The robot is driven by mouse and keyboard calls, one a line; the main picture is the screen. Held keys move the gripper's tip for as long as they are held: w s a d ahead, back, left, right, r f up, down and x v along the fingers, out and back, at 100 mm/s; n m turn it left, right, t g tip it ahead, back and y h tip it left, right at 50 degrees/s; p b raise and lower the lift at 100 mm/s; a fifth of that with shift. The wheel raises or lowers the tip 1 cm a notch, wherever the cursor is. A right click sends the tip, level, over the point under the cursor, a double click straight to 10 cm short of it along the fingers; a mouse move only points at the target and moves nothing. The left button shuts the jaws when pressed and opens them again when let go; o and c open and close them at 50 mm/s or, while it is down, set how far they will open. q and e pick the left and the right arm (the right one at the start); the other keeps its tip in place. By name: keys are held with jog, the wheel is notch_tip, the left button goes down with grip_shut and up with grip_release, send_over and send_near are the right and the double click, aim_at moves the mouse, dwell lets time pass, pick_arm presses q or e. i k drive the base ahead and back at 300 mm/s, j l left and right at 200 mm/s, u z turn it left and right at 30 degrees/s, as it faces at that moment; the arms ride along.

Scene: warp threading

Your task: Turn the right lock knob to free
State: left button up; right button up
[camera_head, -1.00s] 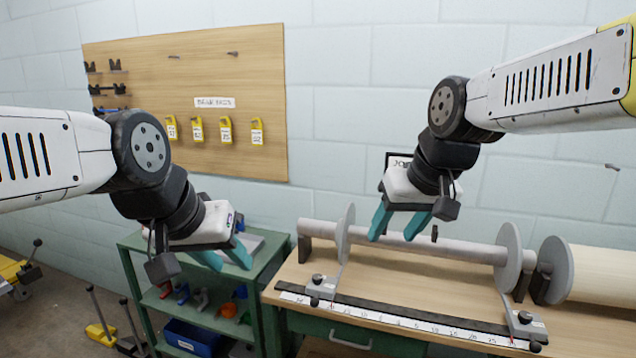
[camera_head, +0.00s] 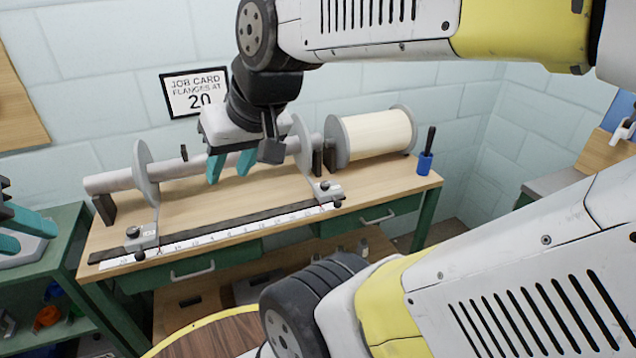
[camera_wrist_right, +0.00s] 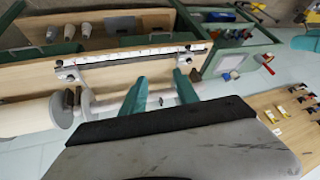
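The right lock knob (camera_head: 325,186) is a small dark knob on the grey bracket at the right end of the ruler rail. Its bracket also shows at the left of the right wrist view (camera_wrist_right: 66,71). My right gripper (camera_head: 230,168) is open and empty, in front of the shaft between the two flanges, up and left of the right knob. Its teal fingers (camera_wrist_right: 160,93) are apart in the right wrist view. The left lock knob (camera_head: 133,232) sits at the rail's other end. My left gripper (camera_head: 22,232), partly cut off at the left edge, appears open and empty.
The shaft (camera_head: 175,167) carries a left flange (camera_head: 146,172) and a right flange (camera_head: 301,145). A cream roll (camera_head: 378,135) and a blue cup (camera_head: 425,164) stand to the right. The ruler rail (camera_head: 220,233) runs along the bench front. A job card (camera_head: 195,92) reads 20.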

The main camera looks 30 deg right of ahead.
aim_at(324, 185)
jog(key=z, duration=1.45)
